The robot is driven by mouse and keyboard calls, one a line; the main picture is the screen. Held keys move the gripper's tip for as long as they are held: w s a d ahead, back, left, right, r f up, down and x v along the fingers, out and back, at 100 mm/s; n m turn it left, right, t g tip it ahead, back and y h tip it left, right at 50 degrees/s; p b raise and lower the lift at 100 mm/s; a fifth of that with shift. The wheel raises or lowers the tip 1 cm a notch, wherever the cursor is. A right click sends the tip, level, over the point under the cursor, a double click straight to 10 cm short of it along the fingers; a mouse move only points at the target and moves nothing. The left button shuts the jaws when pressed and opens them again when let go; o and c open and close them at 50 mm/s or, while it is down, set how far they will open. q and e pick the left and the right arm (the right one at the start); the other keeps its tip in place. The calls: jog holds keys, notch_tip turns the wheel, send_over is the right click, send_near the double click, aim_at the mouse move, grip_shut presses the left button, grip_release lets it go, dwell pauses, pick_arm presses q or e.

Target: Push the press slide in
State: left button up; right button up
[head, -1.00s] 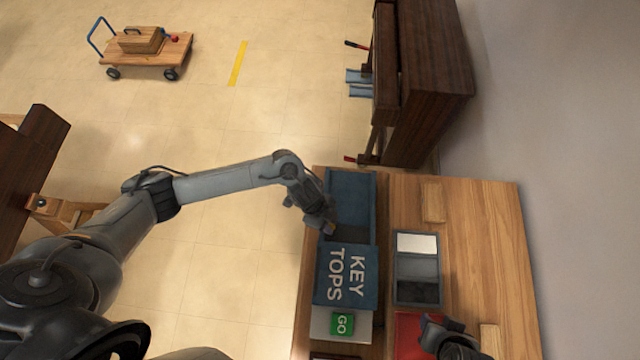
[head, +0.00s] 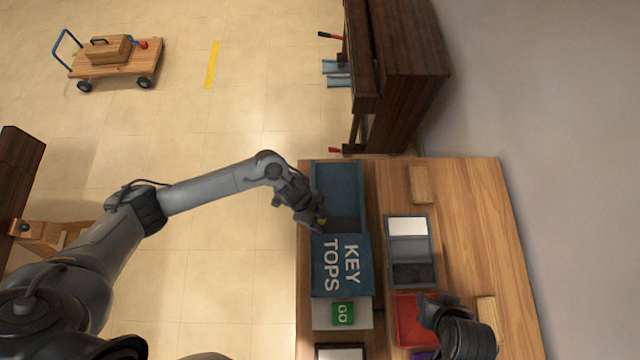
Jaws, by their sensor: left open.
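A blue box (head: 338,178) stands on the wooden bench in the head view, with a blue panel lettered KEY TOPS (head: 341,265) at its near end. I cannot tell for sure which part is the press slide. My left gripper (head: 320,221) is open at the box's left side, just beyond the lettered panel. A small yellow spot shows by its fingertips; whether they touch the box is unclear. My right gripper (head: 430,303) is over the right side of a red tray (head: 408,328); its fingers are too small and dark to read.
A green GO button (head: 343,313) sits on a pale plate near the lettered panel. A grey compartment tray (head: 411,246) and wooden blocks (head: 420,185) lie to the right. A dark piano (head: 405,70) stands beyond the bench. Bare wood (head: 465,230) is free at right.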

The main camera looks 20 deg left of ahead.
pick_arm(q)
jog(key=p+v, duration=0.1)
jog(key=v, duration=0.9)
jog(key=shift+r, duration=0.4)
